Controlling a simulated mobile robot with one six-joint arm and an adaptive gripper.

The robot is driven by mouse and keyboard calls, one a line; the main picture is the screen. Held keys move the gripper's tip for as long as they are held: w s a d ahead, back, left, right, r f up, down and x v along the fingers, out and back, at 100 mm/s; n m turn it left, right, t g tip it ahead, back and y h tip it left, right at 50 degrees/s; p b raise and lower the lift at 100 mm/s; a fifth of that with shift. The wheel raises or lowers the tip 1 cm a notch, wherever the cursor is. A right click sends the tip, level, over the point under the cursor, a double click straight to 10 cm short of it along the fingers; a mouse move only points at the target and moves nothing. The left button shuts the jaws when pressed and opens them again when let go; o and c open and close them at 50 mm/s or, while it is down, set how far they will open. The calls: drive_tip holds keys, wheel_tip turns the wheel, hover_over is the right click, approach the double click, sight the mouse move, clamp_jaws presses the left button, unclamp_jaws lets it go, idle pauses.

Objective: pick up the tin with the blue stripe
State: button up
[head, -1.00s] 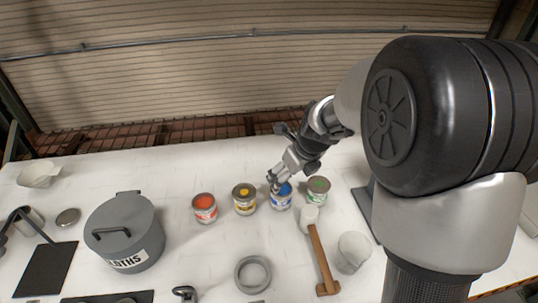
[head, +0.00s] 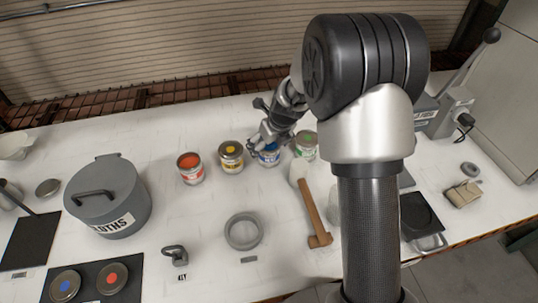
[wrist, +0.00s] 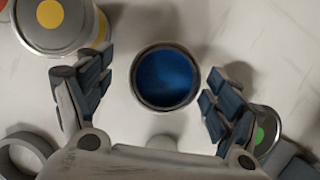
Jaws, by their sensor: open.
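The tin with the blue stripe (head: 269,155) stands upright on the table, third from the left in a row of tins, partly hidden by my gripper (head: 258,143). In the wrist view its round dark rim and blue inside (wrist: 165,78) show from above. My gripper (wrist: 157,84) is open over the tin, with one finger to its left and one to its right. Gaps show between the rim and both fingers in that view. I cannot tell how far down the fingers reach.
The yellow tin (head: 231,158) is close on the left and the green tin (head: 306,148) close on the right. The red tin (head: 190,170) stands further left. A mallet (head: 315,215) and a grey ring (head: 243,232) lie in front. A lidded grey pot (head: 125,205) is at the left.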

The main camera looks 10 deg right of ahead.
sight(267, 148)
drive_tip(key=b+x, duration=0.2)
drive_tip(key=x, duration=0.3)
drive_tip(key=shift+w+d+r, duration=0.1)
drive_tip(key=shift+w+d, duration=0.05)
drive_tip(key=shift+c, duration=0.3)
drive_tip(key=shift+r, duration=0.1)
drive_tip(key=c, duration=1.3)
drive_tip(key=shift+r, duration=0.15)
drive_tip(key=shift+r+p, duration=3.45)
drive_tip(key=shift+r, duration=6.3)
